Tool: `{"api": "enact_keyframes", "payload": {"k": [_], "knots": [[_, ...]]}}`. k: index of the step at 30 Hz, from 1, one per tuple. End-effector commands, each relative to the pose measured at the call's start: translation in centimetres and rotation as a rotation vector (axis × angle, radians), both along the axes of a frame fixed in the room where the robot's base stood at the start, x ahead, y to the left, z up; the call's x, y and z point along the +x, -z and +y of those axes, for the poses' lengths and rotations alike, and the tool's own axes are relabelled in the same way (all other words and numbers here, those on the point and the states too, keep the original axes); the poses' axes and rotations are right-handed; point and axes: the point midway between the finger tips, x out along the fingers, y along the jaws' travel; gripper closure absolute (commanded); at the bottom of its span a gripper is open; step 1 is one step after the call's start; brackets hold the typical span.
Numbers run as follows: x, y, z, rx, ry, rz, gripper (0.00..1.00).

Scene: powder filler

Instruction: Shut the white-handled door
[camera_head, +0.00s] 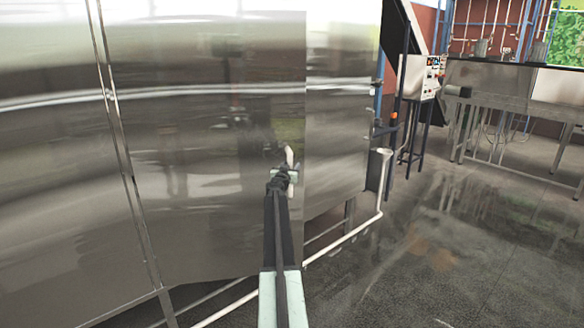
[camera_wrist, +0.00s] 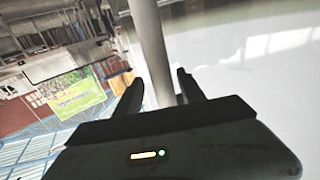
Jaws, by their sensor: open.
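The door (camera_head: 205,190) is a large shiny steel panel in the head view. Its free right edge stands out in front of the steel body (camera_head: 338,130) behind it, so it looks ajar. The white handle (camera_head: 290,155) is near that right edge. My gripper (camera_head: 281,175) is at the handle, partly covering it. In the wrist view the handle is a pale upright bar (camera_wrist: 153,50) running between the two dark fingers of my gripper (camera_wrist: 157,82). The fingers are open on either side of it. I cannot tell whether either finger touches the bar.
A white pipe (camera_head: 345,238) runs low along the machine's base. A control box (camera_head: 432,78) on a stand and a steel table (camera_head: 490,90) are farther back right. The dark floor (camera_head: 450,240) at the right is clear.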

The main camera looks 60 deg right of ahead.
Motion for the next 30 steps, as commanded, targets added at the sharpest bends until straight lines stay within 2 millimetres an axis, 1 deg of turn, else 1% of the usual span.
{"api": "enact_keyframes", "payload": {"k": [5, 9, 12, 15, 20, 21, 22, 23, 24, 25, 26, 28, 29, 30], "knots": [[-0.9, 0.0, 2.8, 0.000, -0.002, 0.000, 0.53], [-1.9, 0.0, 5.6, 0.000, -0.001, 0.001, 0.53], [-2.4, 0.0, 6.9, 0.000, 0.001, 0.001, 0.53], [-2.4, 0.0, 7.3, 0.000, 0.001, 0.001, 0.53], [-2.4, 0.0, 7.2, 0.000, 0.001, 0.001, 0.53], [-2.3, 0.0, 7.2, -0.001, 0.000, 0.001, 0.64], [-2.1, 0.0, 7.4, -0.002, -0.007, 0.000, 0.73], [-1.5, -0.1, 7.9, -0.004, -0.021, -0.001, 0.81], [-0.3, -0.2, 8.9, -0.009, -0.052, -0.003, 0.92], [1.0, -0.3, 10.1, -0.013, -0.089, -0.005, 1.00], [2.8, -0.4, 11.7, -0.018, -0.138, -0.006, 1.00], [8.0, -0.6, 17.2, -0.022, -0.292, -0.010, 1.00], [10.6, -0.5, 20.2, -0.020, -0.372, -0.008, 1.00], [13.9, -0.2, 24.8, -0.008, -0.489, -0.001, 1.00]]}}
